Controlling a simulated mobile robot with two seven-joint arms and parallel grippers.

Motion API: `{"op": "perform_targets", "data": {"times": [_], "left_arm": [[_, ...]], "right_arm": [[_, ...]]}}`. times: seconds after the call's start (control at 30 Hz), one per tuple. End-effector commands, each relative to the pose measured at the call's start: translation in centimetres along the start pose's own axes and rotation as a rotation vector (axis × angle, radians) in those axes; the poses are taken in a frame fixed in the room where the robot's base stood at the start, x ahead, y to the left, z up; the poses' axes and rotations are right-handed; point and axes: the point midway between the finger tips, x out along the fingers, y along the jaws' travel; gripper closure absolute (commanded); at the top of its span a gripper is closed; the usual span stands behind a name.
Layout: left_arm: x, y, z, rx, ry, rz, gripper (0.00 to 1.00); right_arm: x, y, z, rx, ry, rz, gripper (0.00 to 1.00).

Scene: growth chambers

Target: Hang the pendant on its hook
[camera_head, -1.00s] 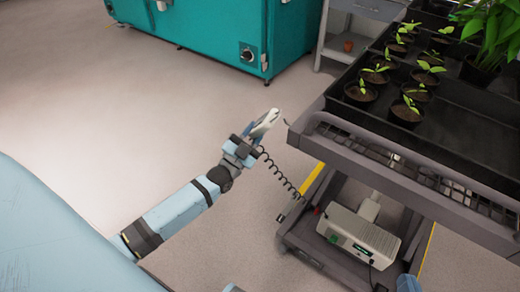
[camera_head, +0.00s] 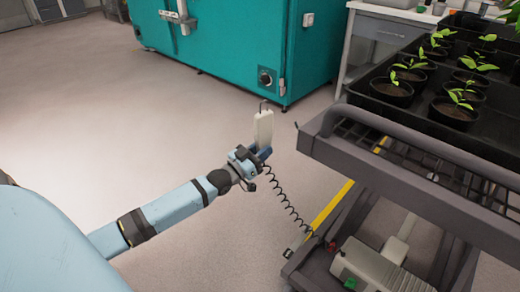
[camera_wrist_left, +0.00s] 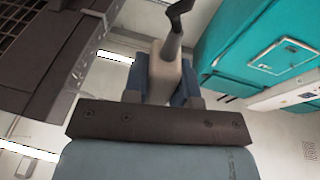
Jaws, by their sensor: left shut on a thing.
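The pendant (camera_head: 263,128) is a pale handset with a thin dark loop at its top. My left gripper (camera_head: 258,153) is shut on its lower part and holds it nearly upright in the air, left of the cart's corner. In the left wrist view the pendant (camera_wrist_left: 168,78) sits between the two blue fingers, its dark hanger pointing away. A black coiled cord (camera_head: 285,201) hangs from it toward the cart's lower shelf. A small dark tip (camera_head: 297,125) shows at the cart's upper left corner; I cannot tell whether it is the hook. My right gripper is out of view.
The grey cart (camera_head: 330,151) stands at the right, with potted seedlings (camera_head: 393,90) in a black tray on top. A grey box (camera_head: 375,265) sits on its lower shelf. A teal chamber (camera_head: 225,45) stands behind. The floor at left is clear.

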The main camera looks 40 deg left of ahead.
Motion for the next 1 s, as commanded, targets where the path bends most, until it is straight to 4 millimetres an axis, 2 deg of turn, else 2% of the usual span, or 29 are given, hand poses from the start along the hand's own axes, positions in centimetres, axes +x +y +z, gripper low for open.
{"op": "perform_targets", "data": {"times": [0.6, 1.0], "left_arm": [[0.7, 5.0, 0.5, 0.000, 0.002, 0.000, 1.00], [0.9, 6.5, 0.7, 0.001, 0.001, 0.000, 1.00]], "right_arm": [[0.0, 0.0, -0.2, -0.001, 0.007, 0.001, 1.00], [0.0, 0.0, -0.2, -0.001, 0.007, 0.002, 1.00]]}}
